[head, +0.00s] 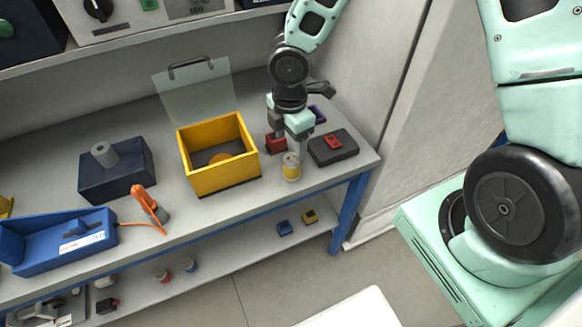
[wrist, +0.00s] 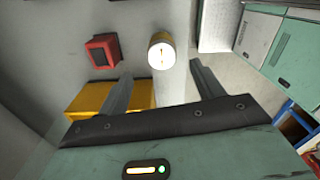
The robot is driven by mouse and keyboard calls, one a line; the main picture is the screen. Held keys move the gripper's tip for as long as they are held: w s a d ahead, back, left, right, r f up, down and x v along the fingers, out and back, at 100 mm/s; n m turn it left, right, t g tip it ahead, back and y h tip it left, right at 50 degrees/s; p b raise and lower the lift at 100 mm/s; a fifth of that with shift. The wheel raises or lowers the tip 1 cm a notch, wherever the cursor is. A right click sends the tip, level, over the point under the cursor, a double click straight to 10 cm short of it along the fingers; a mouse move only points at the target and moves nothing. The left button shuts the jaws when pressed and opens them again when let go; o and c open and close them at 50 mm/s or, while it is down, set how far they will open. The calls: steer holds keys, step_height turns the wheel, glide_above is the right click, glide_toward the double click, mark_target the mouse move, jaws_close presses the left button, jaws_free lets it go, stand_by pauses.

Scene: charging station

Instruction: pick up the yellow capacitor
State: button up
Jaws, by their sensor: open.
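The yellow capacitor (head: 291,168) is a small upright cylinder with a pale top and a yellow band. It stands on the workbench, right of the yellow box. In the wrist view the capacitor (wrist: 161,52) shows its round pale top beyond the fingertips, roughly between the two fingers. My gripper (head: 292,143) is just above and behind it in the head view. In the wrist view my gripper (wrist: 158,78) is open with its fingers spread and nothing between them. Whether a finger touches the capacitor I cannot tell.
A red block (head: 276,142) stands close left of my gripper. A dark box with a red part (head: 333,149) lies right of the capacitor. The open yellow box (head: 222,179) with a raised clear lid (head: 193,88) is at left. The bench's front edge is near.

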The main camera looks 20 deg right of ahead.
mark_target(292, 158)
step_height(292, 158, down, 9)
steer(key=shift+s+d+f+b, duration=0.1)
steer(key=shift+s+d+b, duration=0.05)
steer(key=shift+b, duration=0.25)
steer(key=c, duration=1.1)
